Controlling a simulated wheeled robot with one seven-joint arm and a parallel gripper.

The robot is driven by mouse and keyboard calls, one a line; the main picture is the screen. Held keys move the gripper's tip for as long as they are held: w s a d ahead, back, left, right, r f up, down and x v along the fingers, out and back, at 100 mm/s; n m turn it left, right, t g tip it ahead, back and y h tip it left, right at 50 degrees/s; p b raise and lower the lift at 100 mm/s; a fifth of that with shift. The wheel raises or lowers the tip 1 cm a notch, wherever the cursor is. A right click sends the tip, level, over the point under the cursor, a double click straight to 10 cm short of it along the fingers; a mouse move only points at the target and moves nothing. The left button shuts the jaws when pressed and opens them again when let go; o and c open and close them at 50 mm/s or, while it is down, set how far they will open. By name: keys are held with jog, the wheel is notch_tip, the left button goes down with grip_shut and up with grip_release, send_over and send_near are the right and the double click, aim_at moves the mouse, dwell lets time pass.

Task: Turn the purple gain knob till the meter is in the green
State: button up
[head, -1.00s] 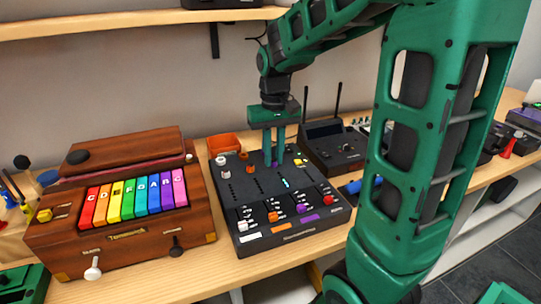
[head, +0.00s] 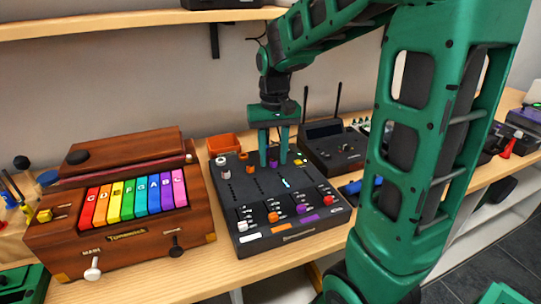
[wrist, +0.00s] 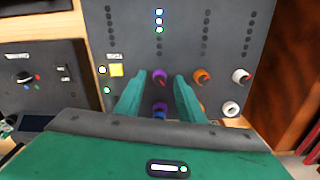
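The dark mixer panel (head: 315,200) lies on the bench, with purple, orange and white knobs in two rows near its back. My gripper (head: 274,163) points down over the purple pair. In the wrist view its fingers (wrist: 164,78) are spread, with one purple knob (wrist: 160,77) between the fingertips and space on both sides. A second purple knob (wrist: 159,110) shows nearer the gripper body, partly hidden. The labels are unreadable, so I cannot tell which is gain. The meter (wrist: 159,21) in the purple column has a few lights lit, whitish to greenish.
Orange knobs (wrist: 203,76) and white knobs (wrist: 240,76) stand beside the fingers; a yellow button (wrist: 116,70) is on the other side. A wooden keyboard box (head: 125,240) stands left, an orange bin (head: 223,144) behind, and a radio unit with antennas (head: 335,147) right.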

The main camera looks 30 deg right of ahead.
aim_at(273, 160)
notch_tip(273, 160, up, 11)
jog(key=shift+f, duration=0.15)
dwell(0.5)
dwell(0.4)
